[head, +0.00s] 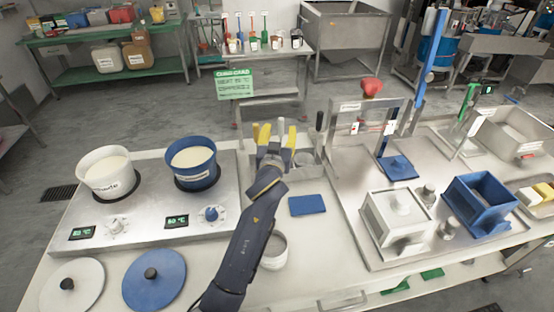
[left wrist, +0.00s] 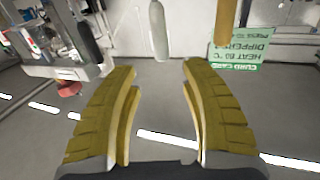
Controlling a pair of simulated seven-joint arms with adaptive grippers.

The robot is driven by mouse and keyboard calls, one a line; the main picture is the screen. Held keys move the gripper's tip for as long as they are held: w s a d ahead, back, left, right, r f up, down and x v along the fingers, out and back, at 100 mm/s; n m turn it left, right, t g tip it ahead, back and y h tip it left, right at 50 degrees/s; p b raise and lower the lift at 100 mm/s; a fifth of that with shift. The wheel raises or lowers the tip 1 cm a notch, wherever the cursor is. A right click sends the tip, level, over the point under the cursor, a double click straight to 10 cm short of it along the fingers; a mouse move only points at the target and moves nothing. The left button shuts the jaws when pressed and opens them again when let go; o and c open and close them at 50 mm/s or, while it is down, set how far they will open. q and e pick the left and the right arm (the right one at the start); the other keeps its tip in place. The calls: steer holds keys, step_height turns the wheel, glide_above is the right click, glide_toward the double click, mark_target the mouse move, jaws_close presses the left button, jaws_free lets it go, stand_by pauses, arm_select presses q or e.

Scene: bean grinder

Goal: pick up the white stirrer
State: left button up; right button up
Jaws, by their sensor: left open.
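The white stirrer shows as a pale upright handle (head: 280,126) at the back edge of the worktable, in line with my left gripper (head: 278,137). In the left wrist view the white handle (left wrist: 159,30) stands beyond and between the fingertips, with the gripper (left wrist: 160,70) open and empty. I see no contact between the fingers and the handle. The lower part of the stirrer is hidden in the head view. My right gripper is not in view.
A yellow handle (head: 256,132) and a black handle (head: 319,121) stand on either side of the white one. A white pot (head: 107,184) and a blue pot (head: 193,175) sit on the left hotplates.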

mark_target(281, 123)
arm_select(q)
steer(key=shift+a+f, duration=0.15)
steer(key=shift+f, duration=0.1)
steer(key=shift+w+f, duration=0.1)
steer(key=shift+w, duration=0.2)
steer(key=shift+w+d, duration=0.2)
steer(key=shift+w, duration=1.45)
steer(key=shift+w+d, duration=0.2)
steer(key=shift+w, duration=1.45)
jaws_close()
